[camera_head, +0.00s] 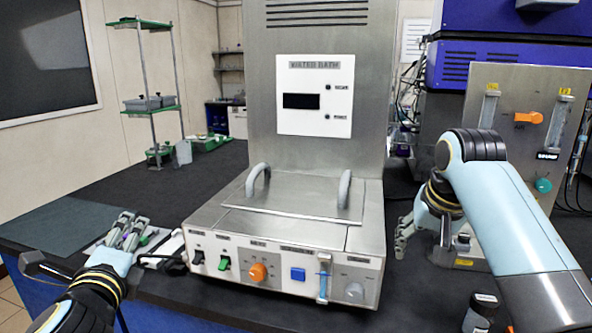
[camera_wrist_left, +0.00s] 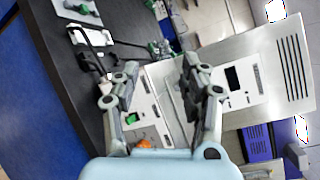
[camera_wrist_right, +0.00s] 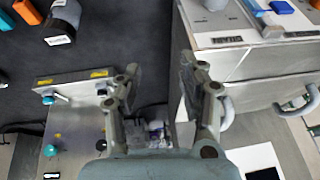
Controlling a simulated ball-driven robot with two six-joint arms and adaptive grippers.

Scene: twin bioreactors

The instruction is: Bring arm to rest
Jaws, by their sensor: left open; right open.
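My left gripper (camera_head: 130,230) is at the left of the water bath, near the table's front edge, with its fingers apart and nothing between them. In the left wrist view its open fingers (camera_wrist_left: 160,85) point toward the bath's front panel and the bench behind. My right gripper (camera_head: 402,236) is just right of the water bath (camera_head: 215,222), fingers open and empty. In the right wrist view the open fingers (camera_wrist_right: 158,85) show the bath's edge behind them. My right arm hides part of the flow-meter panel behind it.
The bath has a lidded top with two grey handles (camera_head: 345,188) and front switches and knobs. A metal flow-meter panel (camera_head: 520,90) stands at the right. A dark bottle (camera_head: 480,312) stands near the front right.

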